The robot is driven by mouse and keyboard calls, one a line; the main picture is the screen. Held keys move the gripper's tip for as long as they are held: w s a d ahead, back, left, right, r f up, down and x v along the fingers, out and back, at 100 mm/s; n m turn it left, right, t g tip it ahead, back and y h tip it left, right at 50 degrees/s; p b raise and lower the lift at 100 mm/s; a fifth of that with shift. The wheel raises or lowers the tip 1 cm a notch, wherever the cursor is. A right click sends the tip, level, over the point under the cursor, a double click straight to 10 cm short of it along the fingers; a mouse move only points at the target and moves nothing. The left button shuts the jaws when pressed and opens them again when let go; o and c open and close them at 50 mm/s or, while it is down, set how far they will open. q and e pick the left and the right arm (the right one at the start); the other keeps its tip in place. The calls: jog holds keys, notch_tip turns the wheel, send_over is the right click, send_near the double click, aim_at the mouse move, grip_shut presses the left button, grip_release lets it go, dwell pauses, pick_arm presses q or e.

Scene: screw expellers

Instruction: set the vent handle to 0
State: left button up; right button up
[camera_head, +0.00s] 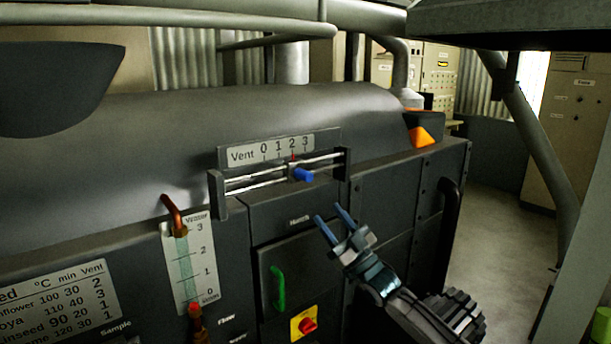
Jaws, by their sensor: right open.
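The vent handle is a small blue knob (302,175) on a slider that rides on two horizontal metal rails. Above it is a white scale plate (271,149) reading "Vent 0 1 2 3", with 0 at the left. A small red pointer above the slider stands at about 2. My right gripper (334,216) comes in from the lower right. Its two blue fingers are apart and empty, just below and right of the knob, and do not appear to touch it. My left gripper is not in view.
Dark brackets (217,195) hold the rail ends. Below are a green handle (278,287) and a red knob (307,325) on a yellow plate. A water gauge (190,262) stands to the left. A dark vertical bar handle (447,235) is at the right. Open floor lies beyond the machine.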

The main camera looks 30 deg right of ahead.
aim_at(309, 181)
jog(key=shift+n+y, duration=0.5)
jog(key=shift+y, duration=0.2)
jog(key=p+x, duration=0.1)
jog(key=x, duration=0.2)
jog(key=s+r+p+x, duration=0.1)
jog(key=p+x, duration=0.1)
jog(key=x, duration=0.2)
jog(key=p+x, duration=0.2)
jog(key=x, duration=0.2)
jog(key=shift+s+a+r, duration=0.15)
jog(key=shift+s+r, duration=0.1)
jog(key=shift+r, duration=0.2)
jog(key=shift+w+a+r, duration=0.15)
jog(key=shift+w+r, duration=0.1)
jog(key=shift+w, duration=0.15)
